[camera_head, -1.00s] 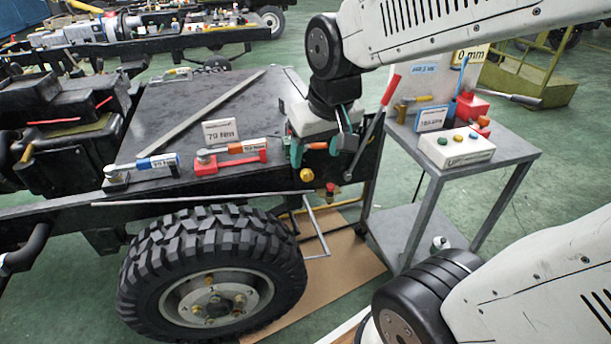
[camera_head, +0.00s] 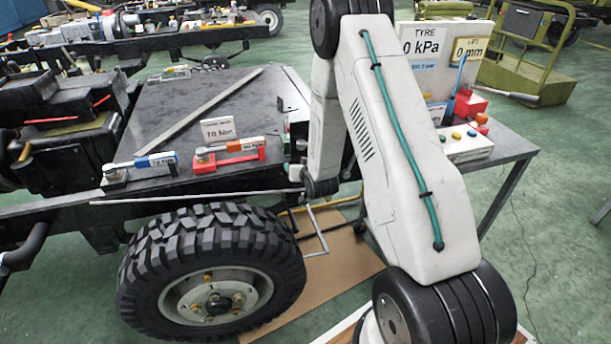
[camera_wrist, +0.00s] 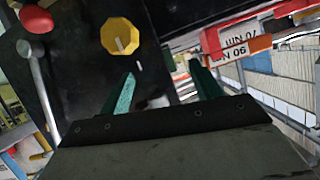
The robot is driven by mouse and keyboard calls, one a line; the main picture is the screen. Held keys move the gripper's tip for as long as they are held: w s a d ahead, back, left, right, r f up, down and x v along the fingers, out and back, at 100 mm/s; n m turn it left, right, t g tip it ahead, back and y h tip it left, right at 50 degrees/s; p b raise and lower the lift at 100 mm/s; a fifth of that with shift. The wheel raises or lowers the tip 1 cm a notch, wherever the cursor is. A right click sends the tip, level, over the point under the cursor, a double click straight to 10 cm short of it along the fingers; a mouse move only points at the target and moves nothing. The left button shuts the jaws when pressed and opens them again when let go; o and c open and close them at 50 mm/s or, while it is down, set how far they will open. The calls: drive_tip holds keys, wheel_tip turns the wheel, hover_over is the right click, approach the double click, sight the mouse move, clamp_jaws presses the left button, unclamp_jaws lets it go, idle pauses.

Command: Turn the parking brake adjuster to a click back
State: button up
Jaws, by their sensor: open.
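A yellow eight-sided knob (camera_wrist: 120,36), which looks like the parking brake adjuster, sits on a dark panel in the wrist view. A pale bar stands out from its middle, and a short white mark is on the panel just below it. My gripper (camera_wrist: 163,70) is open, with two green fingers apart and nothing seen between them. The knob is beyond the left fingertip, apart from it in the picture. In the head view my arm hides the gripper and the adjuster.
Red and orange tools with number labels (camera_wrist: 240,48) are at the right of the wrist view. In the head view, a torque wrench on a red stand (camera_head: 230,158) is on the chassis deck, a tyre (camera_head: 213,262) is below, and a grey trolley (camera_head: 505,150) is at right.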

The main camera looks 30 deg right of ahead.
drive_tip(key=s+d+f+m+t+h, duration=0.2)
drive_tip(key=s+f+t, duration=0.2)
drive_tip(key=f, duration=0.4)
drive_tip(key=shift+d+r+x, duration=0.1)
drive_tip(key=shift+d+x, duration=0.05)
drive_tip(key=shift+x, duration=1.7)
drive_tip(key=shift+d+r+x, duration=0.1)
drive_tip(key=shift+r+x, duration=0.05)
drive_tip(key=shift+x, duration=1.7)
drive_tip(key=c, duration=1)
